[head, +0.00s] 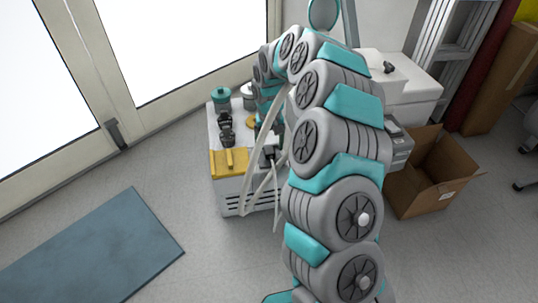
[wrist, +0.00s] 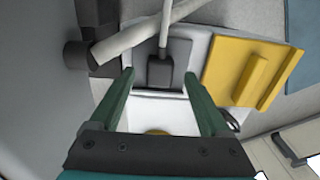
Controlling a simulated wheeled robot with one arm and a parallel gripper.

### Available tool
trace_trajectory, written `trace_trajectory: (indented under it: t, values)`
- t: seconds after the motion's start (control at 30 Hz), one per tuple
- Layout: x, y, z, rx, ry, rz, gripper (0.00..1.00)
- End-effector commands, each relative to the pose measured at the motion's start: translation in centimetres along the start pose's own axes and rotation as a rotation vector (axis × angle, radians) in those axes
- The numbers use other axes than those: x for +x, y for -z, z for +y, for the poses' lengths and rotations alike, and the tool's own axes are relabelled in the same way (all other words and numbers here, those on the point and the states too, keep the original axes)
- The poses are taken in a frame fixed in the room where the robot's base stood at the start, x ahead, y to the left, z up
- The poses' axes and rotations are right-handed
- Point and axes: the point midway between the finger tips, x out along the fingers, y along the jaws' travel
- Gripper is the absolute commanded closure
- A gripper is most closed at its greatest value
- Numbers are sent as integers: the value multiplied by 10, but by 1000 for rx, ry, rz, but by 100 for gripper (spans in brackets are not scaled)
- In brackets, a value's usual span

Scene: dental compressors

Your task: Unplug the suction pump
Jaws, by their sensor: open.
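The suction pump seems to be the white cabinet unit (head: 232,192) by the glass door, with dark fittings (head: 225,125) and a yellow part (head: 229,162) on top. In the wrist view a dark grey plug (wrist: 160,76) with a thin pale cable sits at a grey and white part of the unit. The yellow part (wrist: 245,75) is right of it. My gripper (wrist: 159,73) is open, its two green fingers on either side of the plug in the picture. I cannot tell whether they touch it. In the head view my arm hides the gripper.
Pale hoses (head: 262,150) hang down across the unit's front. An open cardboard box (head: 432,175) and a white cabinet (head: 405,95) stand to the right. A blue mat (head: 95,250) lies on the floor at left. The floor between mat and unit is clear.

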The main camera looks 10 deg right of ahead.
Motion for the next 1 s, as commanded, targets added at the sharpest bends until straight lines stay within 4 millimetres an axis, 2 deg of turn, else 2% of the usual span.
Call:
trace_trajectory:
  t: [0.1, 0.27, 1.0]
  values:
    - [13, 0, 1, 0, -1, -1, 20]
    - [20, 1, 0, 0, -1, 3, 20]
    - [20, 1, 0, -1, -1, 2, 20]
